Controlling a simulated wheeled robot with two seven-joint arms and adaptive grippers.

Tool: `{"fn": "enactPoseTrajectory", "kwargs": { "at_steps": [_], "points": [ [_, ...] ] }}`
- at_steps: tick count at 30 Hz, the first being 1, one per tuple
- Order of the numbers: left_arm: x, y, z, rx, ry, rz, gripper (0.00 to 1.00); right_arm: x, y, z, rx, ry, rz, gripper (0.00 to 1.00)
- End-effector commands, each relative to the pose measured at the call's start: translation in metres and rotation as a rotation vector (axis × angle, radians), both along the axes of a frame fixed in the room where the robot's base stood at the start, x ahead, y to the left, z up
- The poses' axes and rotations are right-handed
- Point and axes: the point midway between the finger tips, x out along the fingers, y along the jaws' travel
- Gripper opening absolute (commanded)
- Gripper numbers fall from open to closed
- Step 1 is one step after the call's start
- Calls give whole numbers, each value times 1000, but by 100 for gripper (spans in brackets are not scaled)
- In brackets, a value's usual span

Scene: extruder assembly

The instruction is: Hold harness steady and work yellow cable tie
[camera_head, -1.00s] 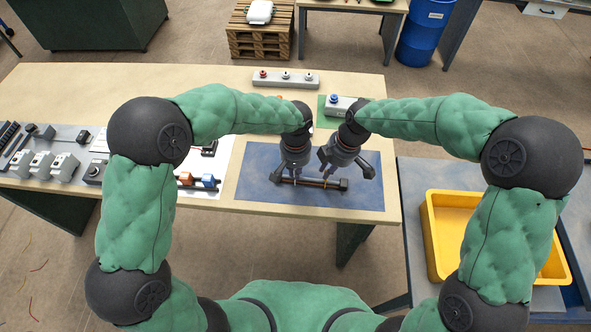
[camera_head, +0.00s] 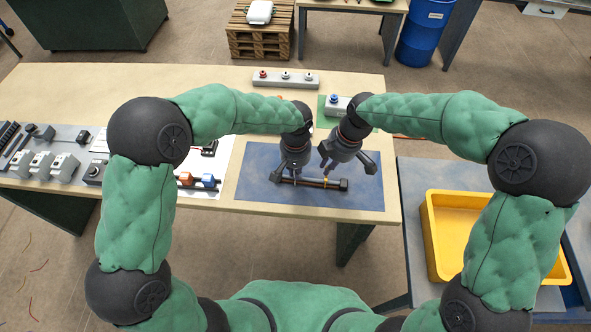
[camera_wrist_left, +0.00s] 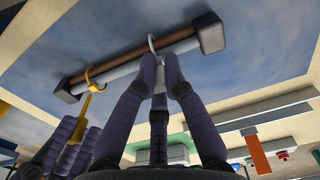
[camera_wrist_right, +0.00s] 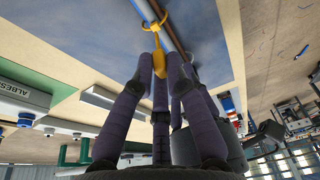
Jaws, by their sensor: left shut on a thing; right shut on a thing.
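The harness (camera_head: 312,182), a brown and a grey cable between black end blocks, lies on a blue mat (camera_head: 250,197). A yellow cable tie (camera_wrist_left: 92,80) loops around the cables, its tail pointing away from them. My right gripper (camera_wrist_right: 159,65) is shut on that tail, just off the cables. A white cable tie (camera_wrist_left: 151,42) loops around the harness farther along. My left gripper (camera_wrist_left: 160,62) is at this white tie, fingers closed around its tail close against the cables. In the head view the left gripper (camera_head: 285,176) hides part of the harness.
Grey fixtures and an orange and a blue block (camera_head: 208,181) are left of the mat. A grey strip with buttons (camera_head: 286,79) and a blue-knobbed box (camera_head: 336,104) stand behind. A yellow bin (camera_head: 432,235) is on the right table.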

Motion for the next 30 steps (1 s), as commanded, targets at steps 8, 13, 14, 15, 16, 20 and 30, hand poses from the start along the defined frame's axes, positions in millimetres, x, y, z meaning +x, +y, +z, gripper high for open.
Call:
{"fn": "enactPoseTrajectory", "kwargs": {
  "at_steps": [8,13,14,15,16,20,30],
  "points": [
    [-1,-1,-1,-1,2,-1,0,0,1,1,2,-2,-1,39],
    [-1,-1,-1,-1,2,-1,0,0,0,1,1,-1,0,39],
    [-1,-1,-1,-1,2,-1,0,0,0,2,1,-1,0,39],
    [-1,-1,-1,0,3,-1,0,1,0,3,1,-2,0,39],
    [-1,-1,-1,0,3,0,0,1,1,5,1,-2,0,39],
    [-1,0,-1,0,3,-1,0,1,1,13,1,-2,0,39],
    [-1,0,-1,0,3,0,0,1,0,37,1,-3,-1,39]
  ]
}}
